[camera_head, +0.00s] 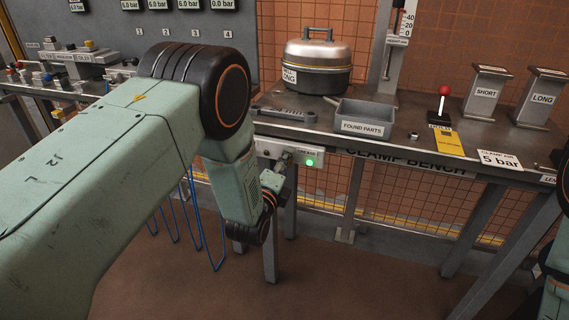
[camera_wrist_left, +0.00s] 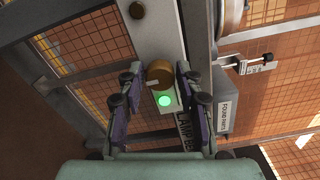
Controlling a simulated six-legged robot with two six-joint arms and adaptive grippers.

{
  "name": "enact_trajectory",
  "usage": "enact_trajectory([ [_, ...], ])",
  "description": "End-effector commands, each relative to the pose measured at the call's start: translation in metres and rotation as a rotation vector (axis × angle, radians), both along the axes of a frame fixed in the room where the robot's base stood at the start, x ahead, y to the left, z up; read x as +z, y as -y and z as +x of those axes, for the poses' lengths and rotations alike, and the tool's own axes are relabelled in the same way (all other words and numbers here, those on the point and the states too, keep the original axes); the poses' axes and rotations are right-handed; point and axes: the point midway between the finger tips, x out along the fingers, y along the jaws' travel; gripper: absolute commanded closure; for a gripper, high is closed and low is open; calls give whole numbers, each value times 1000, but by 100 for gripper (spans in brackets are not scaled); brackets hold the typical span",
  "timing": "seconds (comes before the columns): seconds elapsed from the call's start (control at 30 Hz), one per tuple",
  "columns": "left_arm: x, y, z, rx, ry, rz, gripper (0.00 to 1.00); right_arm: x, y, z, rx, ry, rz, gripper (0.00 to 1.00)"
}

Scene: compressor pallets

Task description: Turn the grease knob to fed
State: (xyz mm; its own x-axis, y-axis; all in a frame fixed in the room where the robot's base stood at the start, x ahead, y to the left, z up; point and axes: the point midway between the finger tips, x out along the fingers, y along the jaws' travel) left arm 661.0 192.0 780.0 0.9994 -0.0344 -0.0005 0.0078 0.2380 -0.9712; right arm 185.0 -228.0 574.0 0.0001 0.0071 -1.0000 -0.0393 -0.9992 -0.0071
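The grease knob (camera_wrist_left: 159,72) is a round brown-orange knob on a pale panel, with a lit green lamp (camera_wrist_left: 164,100) beside it. In the left wrist view the two fingers of my left gripper (camera_wrist_left: 160,78) stand on either side of the knob. A narrow gap seems to show on each side, so the gripper looks open around it. In the head view the gripper (camera_head: 284,162) is at the white panel (camera_head: 315,153) under the bench edge, and it largely hides the knob. The lamp (camera_head: 309,162) glows green there. My right gripper is not in view.
The clamp bench (camera_head: 385,130) carries a grey found-parts tray (camera_head: 365,128), a lidded pot (camera_head: 318,80), a wrench (camera_head: 283,113) and a red-topped lever (camera_head: 444,92). Bench legs (camera_head: 270,255) stand close to my left forearm. Blue hoses (camera_head: 195,215) hang left of it.

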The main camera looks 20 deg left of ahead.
Motion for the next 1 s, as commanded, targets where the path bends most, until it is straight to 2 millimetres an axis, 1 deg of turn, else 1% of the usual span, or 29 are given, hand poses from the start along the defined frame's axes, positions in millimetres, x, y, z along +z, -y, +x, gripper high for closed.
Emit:
enact_trajectory([
  [0.03,0,0,0,0,0,0,58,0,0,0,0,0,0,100],
  [0.13,0,0,0,0,0,-1,49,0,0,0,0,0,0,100],
  [0.17,0,0,0,0,0,-1,48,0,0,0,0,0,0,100],
  [0.43,0,0,0,0,0,-1,48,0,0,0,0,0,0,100],
  [0.57,0,0,-7,0,-2,-1,48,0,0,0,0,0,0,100],
  [0.67,-1,-1,-20,0,-3,-1,48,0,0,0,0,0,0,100],
  [1.0,-1,-3,-84,-1,-3,-1,48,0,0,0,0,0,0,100],
])
